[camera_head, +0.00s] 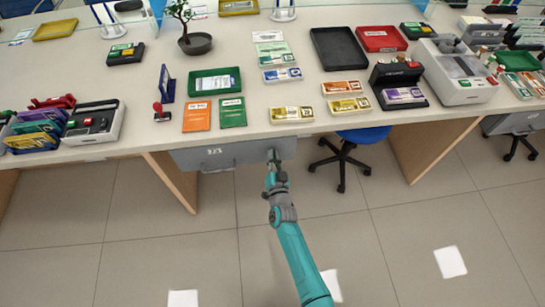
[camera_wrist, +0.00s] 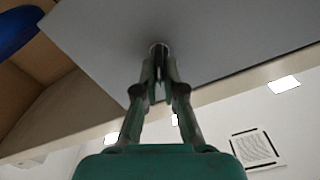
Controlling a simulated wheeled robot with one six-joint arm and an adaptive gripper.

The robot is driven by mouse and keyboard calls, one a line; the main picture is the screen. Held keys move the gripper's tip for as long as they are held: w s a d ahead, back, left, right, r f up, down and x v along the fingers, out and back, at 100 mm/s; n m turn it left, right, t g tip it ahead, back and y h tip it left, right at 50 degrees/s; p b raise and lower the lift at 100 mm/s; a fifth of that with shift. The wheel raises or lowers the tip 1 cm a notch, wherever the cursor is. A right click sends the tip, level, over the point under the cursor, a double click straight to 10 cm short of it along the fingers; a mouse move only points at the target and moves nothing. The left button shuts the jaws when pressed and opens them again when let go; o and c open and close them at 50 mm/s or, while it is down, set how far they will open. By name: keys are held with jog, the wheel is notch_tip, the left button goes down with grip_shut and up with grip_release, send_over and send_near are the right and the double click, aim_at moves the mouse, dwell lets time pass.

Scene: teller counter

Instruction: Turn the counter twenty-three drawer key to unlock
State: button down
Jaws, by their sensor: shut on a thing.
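The grey drawer (camera_head: 240,156) hangs under the counter in the head view, with a number label (camera_head: 214,151) that seems to read 23. My gripper (camera_head: 273,160) is at the right part of its front. In the wrist view, the grey drawer front (camera_wrist: 225,40) fills the upper part. A small round metal lock (camera_wrist: 158,47) shows there, right at my fingertips. My gripper (camera_wrist: 159,66) is shut on the key at this lock. The key is mostly hidden between the fingers, so its turn angle cannot be told.
The counter top (camera_head: 270,95) above holds trays, cards and a plant (camera_head: 190,30). A wooden panel (camera_head: 172,180) stands left of the drawer and another (camera_head: 425,150) to the right. A blue chair (camera_head: 360,136) is near the gripper's right.

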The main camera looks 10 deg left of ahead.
jog(key=m, duration=0.6)
jog(key=shift+w+d+f, duration=0.1)
jog(key=shift+d+f, duration=0.15)
jog(key=shift+d, duration=0.05)
jog(key=m, duration=0.6)
jog(key=shift+d+f+m, duration=0.1)
jog(key=shift+f+m, duration=0.25)
jog(key=shift+m, duration=0.05)
jog(key=c, duration=1.3)
grip_release()
jog(key=v, duration=1.2)
